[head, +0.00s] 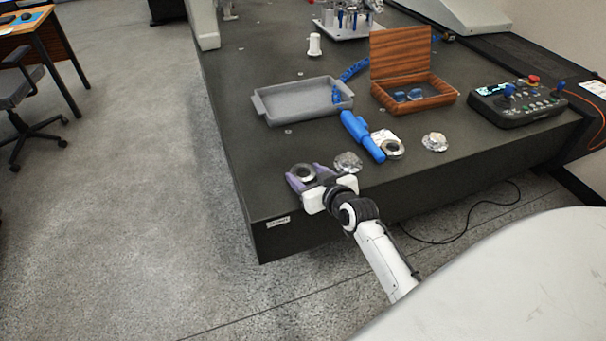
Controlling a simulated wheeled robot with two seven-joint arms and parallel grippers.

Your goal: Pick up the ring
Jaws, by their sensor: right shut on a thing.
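A dark grey ring (303,172) with a lighter middle is near the front left corner of the dark table. My right gripper (302,174), with purple fingers, comes in from the lower right and is shut on this ring, one finger on each side. The ring looks flat and low over the table; I cannot tell whether it still touches the top. A similar round grey piece (392,149) lies farther right beside a white label. My left gripper is not in view.
A shiny clear lump (348,162) lies close to the right gripper, another (434,141) farther right. A blue cylinder tool (362,135), a grey tray (290,106), an open wooden box (440,99) and a control panel (520,104) stand behind. The left table edge is clear.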

